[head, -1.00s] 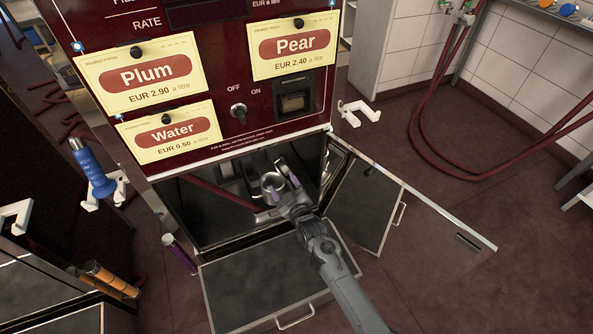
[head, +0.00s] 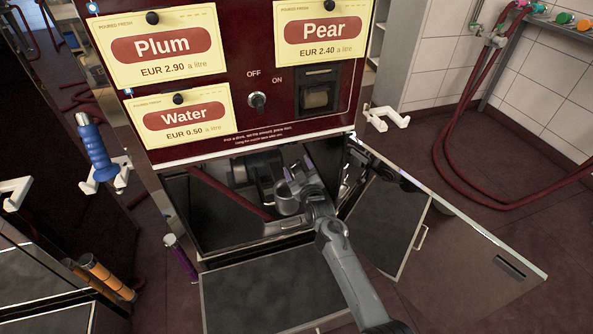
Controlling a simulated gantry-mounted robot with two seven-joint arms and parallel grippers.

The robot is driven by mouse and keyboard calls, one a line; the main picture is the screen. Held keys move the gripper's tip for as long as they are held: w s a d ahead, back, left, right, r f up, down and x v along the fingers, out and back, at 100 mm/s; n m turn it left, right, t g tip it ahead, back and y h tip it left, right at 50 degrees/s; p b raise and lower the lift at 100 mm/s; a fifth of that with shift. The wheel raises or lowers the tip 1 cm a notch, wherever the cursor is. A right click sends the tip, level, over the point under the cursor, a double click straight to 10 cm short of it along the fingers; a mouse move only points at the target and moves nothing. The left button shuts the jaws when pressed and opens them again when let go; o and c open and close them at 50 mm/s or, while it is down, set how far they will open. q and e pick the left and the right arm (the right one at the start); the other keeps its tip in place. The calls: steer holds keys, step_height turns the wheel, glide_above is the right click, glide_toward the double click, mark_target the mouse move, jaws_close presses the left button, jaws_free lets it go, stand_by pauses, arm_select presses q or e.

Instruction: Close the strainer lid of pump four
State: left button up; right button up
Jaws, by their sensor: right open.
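The dark red pump cabinet (head: 215,85) stands open at its base; no pump number is readable. Inside the opening, a grey round cup-like strainer (head: 287,200) sits in front of a dark pump body (head: 240,172). My right gripper (head: 291,178) is open and reaches into the opening, at the upper right of the strainer. Whether its fingers touch the strainer or its lid cannot be told. The lid does not stand out clearly; my gripper partly covers that area. My left gripper is not in view.
A red hose (head: 225,190) crosses the opening. A blue-handled nozzle (head: 97,150) hangs at left.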

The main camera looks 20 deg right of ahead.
steer(key=shift+w+a+b, duration=0.1)
steer(key=shift+w+b, duration=0.35)
steer(key=shift+w, duration=0.5)
jaws_close()
